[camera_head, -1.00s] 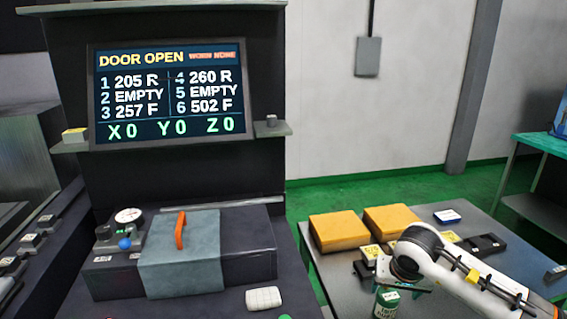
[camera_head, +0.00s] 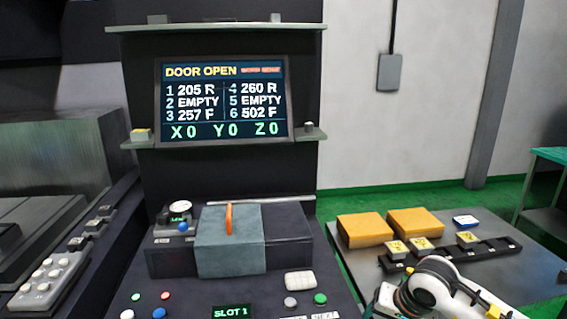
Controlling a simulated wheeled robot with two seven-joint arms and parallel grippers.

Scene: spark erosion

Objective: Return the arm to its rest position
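My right arm (camera_head: 440,292) comes in from the lower right, over the near side of the grey side table (camera_head: 520,262). It is white with dark joints and a yellow band. Its gripper end is low at the bottom edge and mostly hidden or cut off, so I cannot see whether the fingers are apart or hold anything. A small white and green object (camera_head: 383,297) shows just left of the arm; I cannot tell whether it touches the gripper. My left arm and gripper are not in view.
The machine's screen (camera_head: 222,100) reads DOOR OPEN. Below it are a grey box cover with an orange handle (camera_head: 229,219) and a button panel (camera_head: 150,297). Yellow blocks (camera_head: 364,229) and a black rack (camera_head: 455,252) with several yellow-labelled pieces occupy the side table.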

